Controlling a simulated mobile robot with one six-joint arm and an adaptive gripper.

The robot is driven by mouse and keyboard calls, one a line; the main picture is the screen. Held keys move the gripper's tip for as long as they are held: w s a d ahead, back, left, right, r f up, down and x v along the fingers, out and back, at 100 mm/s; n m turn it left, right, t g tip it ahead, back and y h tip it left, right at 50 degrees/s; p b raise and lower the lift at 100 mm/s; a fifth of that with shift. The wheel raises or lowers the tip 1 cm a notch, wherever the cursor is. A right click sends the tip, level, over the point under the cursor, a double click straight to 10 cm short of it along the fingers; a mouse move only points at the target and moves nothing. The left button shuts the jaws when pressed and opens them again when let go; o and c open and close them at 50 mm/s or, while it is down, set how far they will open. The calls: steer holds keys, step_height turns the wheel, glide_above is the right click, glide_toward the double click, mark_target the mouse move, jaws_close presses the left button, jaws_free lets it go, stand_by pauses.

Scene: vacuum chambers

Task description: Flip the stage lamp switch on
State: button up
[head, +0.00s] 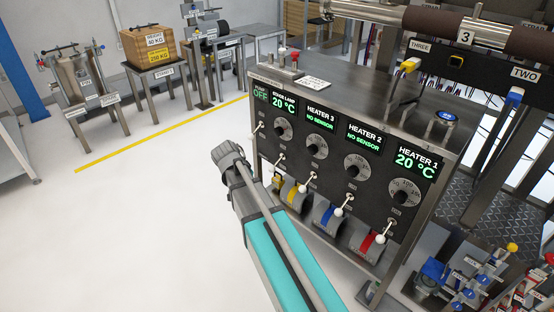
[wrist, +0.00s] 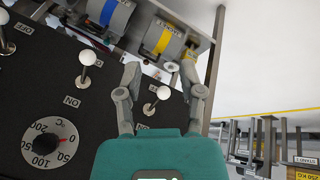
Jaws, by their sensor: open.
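The control panel (head: 330,170) carries a row of white ball-tipped toggle switches under labelled displays. The stage lamp display (head: 284,103) reads 20 °C, and the stage lamp switch (head: 271,167) is below its dial, its lever pointing down. In the wrist view, where the panel appears upside down, what looks like this switch (wrist: 164,93) stands between the fingers of my gripper (wrist: 160,76). The gripper is open, one finger on each side, with no clear contact visible. In the head view my arm is in front of the panel's left side, and the fingers cannot be made out.
The neighbouring heater 3 switch (wrist: 87,60) is close to the left finger in the wrist view. Yellow (wrist: 165,38) and blue (wrist: 112,14) spools are beyond the switches. A red-topped device (head: 294,60) stands on the panel top. The floor (head: 130,220) left of the panel is clear.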

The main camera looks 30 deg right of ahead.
mark_target(278, 161)
steer(key=w+d+r+m+h+p, duration=0.1)
steer(key=w+d+r+m+h, duration=0.1)
steer(key=w, duration=0.3)
steer(key=w+d+r+m+h, duration=0.2)
steer(key=w+d+r+m, duration=0.2)
steer(key=w, duration=0.2)
steer(key=shift+w+m+p, duration=0.2)
steer(key=shift+m+p, duration=0.1)
steer(key=shift+p, duration=0.1)
steer(key=shift+f, duration=0.1)
steer(key=b+x, duration=0.9)
steer(key=x, duration=0.4)
steer(key=shift+w+d+f+b, duration=0.1)
steer(key=shift+w+d+b, duration=0.1)
steer(key=shift+d+b, duration=0.15)
steer(key=shift+c, duration=0.3)
jaws_close()
